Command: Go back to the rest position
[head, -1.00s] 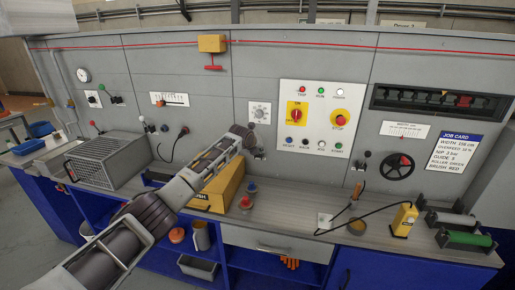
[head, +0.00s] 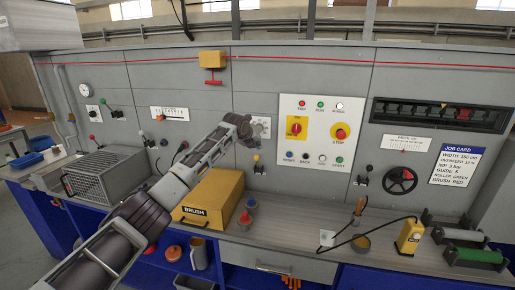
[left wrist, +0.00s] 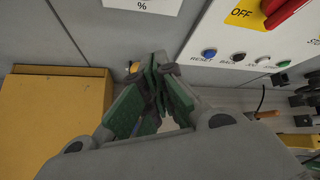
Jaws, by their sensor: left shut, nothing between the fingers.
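My left gripper (head: 243,128) is raised in front of the grey wall panel, over part of the small white dial plate (head: 265,125). In the left wrist view its green-padded fingers (left wrist: 158,68) meet at the tips with nothing between them. My left forearm crosses in front of the panel from the lower left. My right gripper is in neither view.
A yellow BRUSH box (head: 215,195) stands on the bench below my arm, beside two small knobbed items. A white control panel (head: 313,130) with buttons is right of the gripper. A wire-mesh box (head: 100,175) stands left. The bench's right side holds a yellow device (head: 409,235) and rollers (head: 474,255).

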